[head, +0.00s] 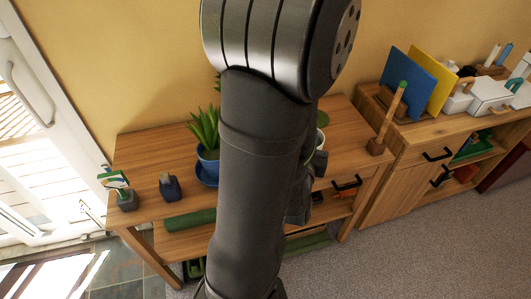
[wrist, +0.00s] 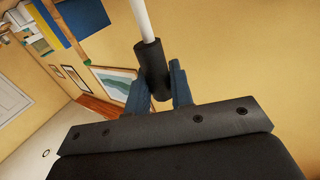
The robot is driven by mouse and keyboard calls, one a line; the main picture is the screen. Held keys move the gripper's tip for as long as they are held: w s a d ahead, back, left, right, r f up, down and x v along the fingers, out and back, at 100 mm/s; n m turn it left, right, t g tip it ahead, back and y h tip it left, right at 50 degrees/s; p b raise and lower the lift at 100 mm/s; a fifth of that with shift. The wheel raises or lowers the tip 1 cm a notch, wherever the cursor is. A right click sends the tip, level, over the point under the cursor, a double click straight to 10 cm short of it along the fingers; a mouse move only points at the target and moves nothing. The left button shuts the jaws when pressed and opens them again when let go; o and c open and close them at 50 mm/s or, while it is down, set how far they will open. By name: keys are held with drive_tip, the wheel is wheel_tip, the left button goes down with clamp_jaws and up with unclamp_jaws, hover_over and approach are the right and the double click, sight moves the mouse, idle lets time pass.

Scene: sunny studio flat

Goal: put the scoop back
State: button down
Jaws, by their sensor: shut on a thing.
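In the wrist view my gripper (wrist: 157,82) has its two blue fingers on either side of a dark cylindrical handle (wrist: 150,58) and is shut on it. A thin white shaft (wrist: 140,18) runs from this handle out of the top of the frame. It appears to be the scoop, but its head is out of view. The handle is held up in the air, with wall behind it. In the head view my arm covers the middle, and I cannot make out the fingers or the scoop there.
A wooden bench (head: 140,150) carries a plant in a blue pot (head: 207,167), a small dark block (head: 169,187) and a dark holder (head: 127,201) with green-and-white items. A cabinet (head: 420,128) bears boards and boxes.

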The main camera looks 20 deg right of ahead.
drive_tip(key=w+a+f, duration=0.2)
drive_tip(key=w+f, duration=0.2)
drive_tip(key=f, duration=0.2)
drive_tip(key=w+a+f, duration=0.3)
drive_tip(key=w+f, duration=0.1)
drive_tip(key=f, duration=0.2)
drive_tip(key=shift+a+f+m+h, duration=0.2)
drive_tip(key=shift+a+m+h, duration=0.1)
drive_tip(key=shift+h, duration=0.1)
idle(0.4)
drive_tip(key=shift+f, duration=0.15)
drive_tip(key=c, duration=1.3)
unclamp_jaws()
drive_tip(key=shift+o, duration=0.2)
